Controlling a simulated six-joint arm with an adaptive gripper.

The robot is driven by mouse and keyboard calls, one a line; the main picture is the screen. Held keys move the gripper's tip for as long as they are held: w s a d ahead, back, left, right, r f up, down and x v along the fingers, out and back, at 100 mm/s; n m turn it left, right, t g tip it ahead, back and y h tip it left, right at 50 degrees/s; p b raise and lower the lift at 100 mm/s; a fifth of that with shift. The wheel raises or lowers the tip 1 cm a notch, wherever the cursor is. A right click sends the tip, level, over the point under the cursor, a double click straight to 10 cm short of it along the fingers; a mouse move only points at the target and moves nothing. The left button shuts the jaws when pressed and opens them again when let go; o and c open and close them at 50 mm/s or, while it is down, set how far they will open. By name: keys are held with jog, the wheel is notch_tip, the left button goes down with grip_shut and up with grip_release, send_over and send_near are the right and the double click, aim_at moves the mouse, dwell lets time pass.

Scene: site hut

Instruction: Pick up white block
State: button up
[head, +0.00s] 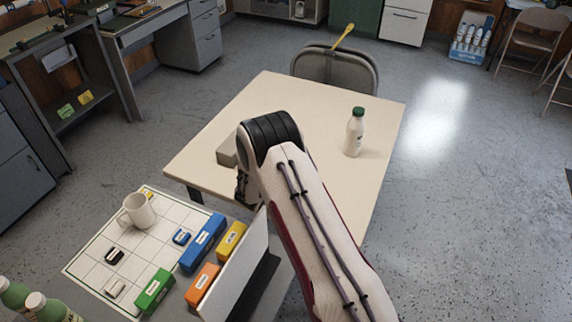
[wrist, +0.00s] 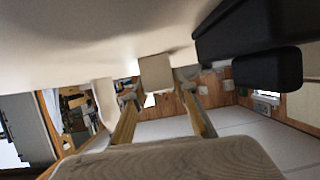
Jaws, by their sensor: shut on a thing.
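A pale, whitish block (wrist: 156,73) sits between the two fingertips of my gripper (wrist: 157,88) in the wrist view. The gripper is shut on it. The pale tabletop fills the top of that view, close to the block; I cannot tell whether they touch. In the head view my gripper (head: 243,190) is a dark shape at the table's near left edge, mostly hidden by my arm. A pale grey block-like shape (head: 227,152) shows just left of my wrist; I cannot tell whether it is the held block.
The cream table (head: 260,100) carries a white bottle with a green cap (head: 354,132). A chair (head: 335,68) stands behind it. At lower left, a gridded board (head: 85,262) holds a mug (head: 138,211) and small pieces. Coloured boxes (head: 203,243) stand beside a white upright panel (head: 236,272).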

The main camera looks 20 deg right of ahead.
jog(key=shift+r, duration=0.15)
jog(key=shift+r, duration=4.85)
